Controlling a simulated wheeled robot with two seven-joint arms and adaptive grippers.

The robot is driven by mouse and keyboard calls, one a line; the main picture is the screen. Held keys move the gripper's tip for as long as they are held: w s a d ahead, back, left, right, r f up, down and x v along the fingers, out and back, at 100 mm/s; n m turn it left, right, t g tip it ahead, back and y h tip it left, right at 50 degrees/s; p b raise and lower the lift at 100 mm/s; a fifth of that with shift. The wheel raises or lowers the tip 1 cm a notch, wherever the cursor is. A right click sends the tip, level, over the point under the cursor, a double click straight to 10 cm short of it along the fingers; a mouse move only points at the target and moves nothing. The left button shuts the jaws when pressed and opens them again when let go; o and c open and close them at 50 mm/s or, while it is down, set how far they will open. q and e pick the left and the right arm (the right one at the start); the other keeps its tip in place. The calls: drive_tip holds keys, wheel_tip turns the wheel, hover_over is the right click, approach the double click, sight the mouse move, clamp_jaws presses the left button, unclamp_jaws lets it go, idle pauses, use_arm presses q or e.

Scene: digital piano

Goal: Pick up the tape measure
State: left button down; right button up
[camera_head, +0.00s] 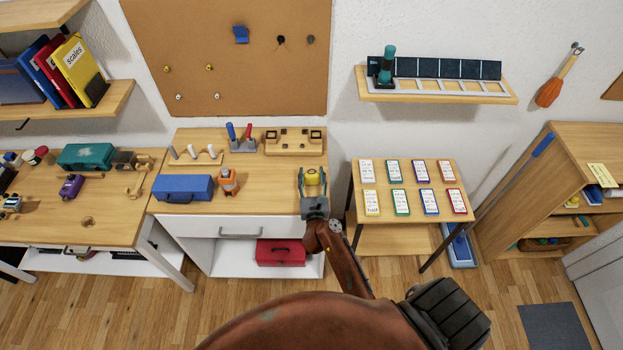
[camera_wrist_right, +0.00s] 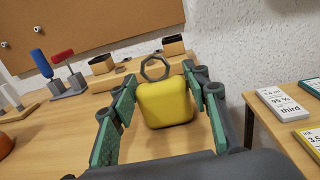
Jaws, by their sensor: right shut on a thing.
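The tape measure (camera_head: 312,177) is a rounded yellow block at the right end of the middle workbench. It fills the middle of the right wrist view (camera_wrist_right: 165,103), with a dark grey ring behind it. My right gripper (camera_head: 313,182) reaches it from the front and is shut on it, one green-padded finger on each side. I cannot tell whether the tape measure touches the bench top or is just above it. My left gripper is not in view.
Behind the tape measure stand a wooden holder (camera_head: 294,142) and a rack with blue and red handled tools (camera_head: 243,144). An orange object (camera_head: 228,182) and a blue toolbox (camera_head: 183,188) stand left. A card table (camera_head: 408,174) is close on the right.

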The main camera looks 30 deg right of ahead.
drive_tip(key=c, duration=0.5)
drive_tip(key=shift+c, duration=0.3)
drive_tip(key=shift+r, duration=0.1)
